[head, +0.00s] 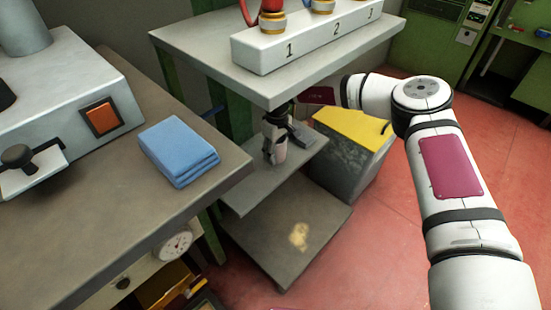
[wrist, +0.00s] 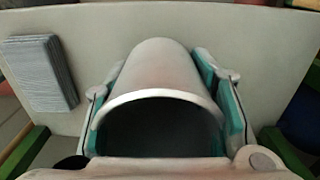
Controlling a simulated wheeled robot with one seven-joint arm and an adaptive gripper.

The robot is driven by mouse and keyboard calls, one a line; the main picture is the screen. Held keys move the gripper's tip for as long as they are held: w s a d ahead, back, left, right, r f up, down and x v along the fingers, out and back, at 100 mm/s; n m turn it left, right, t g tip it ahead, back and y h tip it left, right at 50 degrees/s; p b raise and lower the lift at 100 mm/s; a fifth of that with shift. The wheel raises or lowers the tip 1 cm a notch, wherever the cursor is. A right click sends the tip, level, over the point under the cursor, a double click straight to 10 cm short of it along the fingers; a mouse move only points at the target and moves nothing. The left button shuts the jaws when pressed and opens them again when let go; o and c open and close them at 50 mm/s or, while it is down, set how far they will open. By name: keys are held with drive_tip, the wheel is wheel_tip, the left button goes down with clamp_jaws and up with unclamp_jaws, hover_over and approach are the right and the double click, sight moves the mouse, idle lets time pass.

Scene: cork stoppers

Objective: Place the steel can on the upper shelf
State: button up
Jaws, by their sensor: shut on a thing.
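The steel can (wrist: 160,68) is in the wrist view, its dark open mouth facing the camera. My gripper (head: 277,128) is shut on it, with teal-padded fingers on both sides of the can. In the head view the can (head: 279,152) shows partly below the gripper, under the stand's top board. It is over the upper shelf (head: 245,200), a grey board below the top. I cannot tell whether the can's base touches the shelf. The shelf surface (wrist: 265,45) fills the background of the wrist view.
A grey folded stack (wrist: 42,72) lies on the shelf, left of the can in the wrist view. The stand's top (head: 190,50) overhangs the shelf and carries a numbered white block (head: 300,42). A lower shelf (head: 265,240) is below. A yellow-topped bin (head: 352,130) stands behind.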

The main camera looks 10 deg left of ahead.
sight(276, 154)
drive_tip(key=shift+w+a+f, duration=0.15)
drive_tip(key=shift+w+a, duration=0.1)
drive_tip(key=shift+w, duration=0.6)
drive_tip(key=shift+f+b, duration=1.15)
drive_tip(key=shift+f, duration=0.5)
drive_tip(key=shift+f, duration=0.15)
drive_tip(key=o, duration=1.2)
drive_tip(key=shift+c, duration=0.2)
wheel_tip(276, 154, up, 8)
drive_tip(key=p, duration=0.3)
drive_tip(key=shift+f, duration=0.1)
